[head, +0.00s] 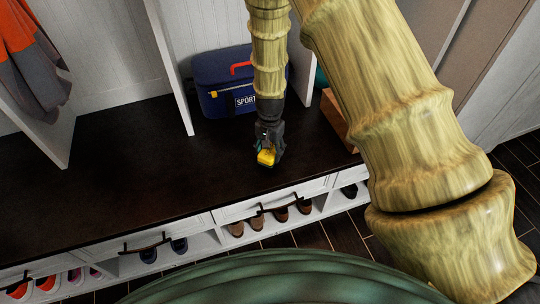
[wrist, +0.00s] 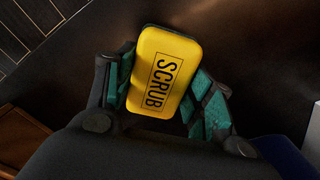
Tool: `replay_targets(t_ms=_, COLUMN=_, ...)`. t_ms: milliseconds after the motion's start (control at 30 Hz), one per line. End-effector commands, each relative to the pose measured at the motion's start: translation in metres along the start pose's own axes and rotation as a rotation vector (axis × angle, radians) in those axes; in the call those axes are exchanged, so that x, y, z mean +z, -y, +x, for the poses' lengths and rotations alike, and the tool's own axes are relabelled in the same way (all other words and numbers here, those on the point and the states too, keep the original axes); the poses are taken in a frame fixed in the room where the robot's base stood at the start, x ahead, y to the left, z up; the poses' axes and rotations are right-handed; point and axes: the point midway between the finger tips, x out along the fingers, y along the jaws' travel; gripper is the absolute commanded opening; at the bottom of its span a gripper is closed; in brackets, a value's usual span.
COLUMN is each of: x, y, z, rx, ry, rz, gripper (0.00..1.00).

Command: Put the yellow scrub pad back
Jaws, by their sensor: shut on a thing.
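The yellow scrub pad (wrist: 163,72) is held between the two fingers of my gripper (wrist: 165,90) in the wrist view. Its label "SCRUB" faces the camera. In the head view, my gripper (head: 268,153) points down over the dark bench top, with the yellow scrub pad (head: 266,157) at its fingertips. The pad is near the front right part of the bench (head: 150,165). I cannot tell whether it touches the bench surface.
A blue sports bag (head: 222,88) with a red handle stands behind my gripper. A wooden box (head: 337,120) is at the bench's right. Shoes (head: 280,214) sit in cubbies below drawers. The bench's left and middle are clear. An orange and grey garment (head: 30,65) hangs at left.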

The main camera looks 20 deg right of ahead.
Motion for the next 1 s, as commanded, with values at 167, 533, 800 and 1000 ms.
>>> replay_targets(t_ms=167, x=-0.002, y=0.002, z=0.007, rx=0.0, ry=0.001, rz=0.0, gripper=0.34)
replay_targets(t_ms=533, x=-0.002, y=0.002, z=0.035, rx=0.0, ry=-0.001, rz=0.001, gripper=0.27)
replay_targets(t_ms=800, x=-0.002, y=0.002, z=0.036, rx=0.0, ry=0.0, rz=0.0, gripper=0.68)
replay_targets(t_ms=1000, x=-0.002, y=0.002, z=0.036, rx=0.0, ry=0.0, rz=0.0, gripper=0.75)
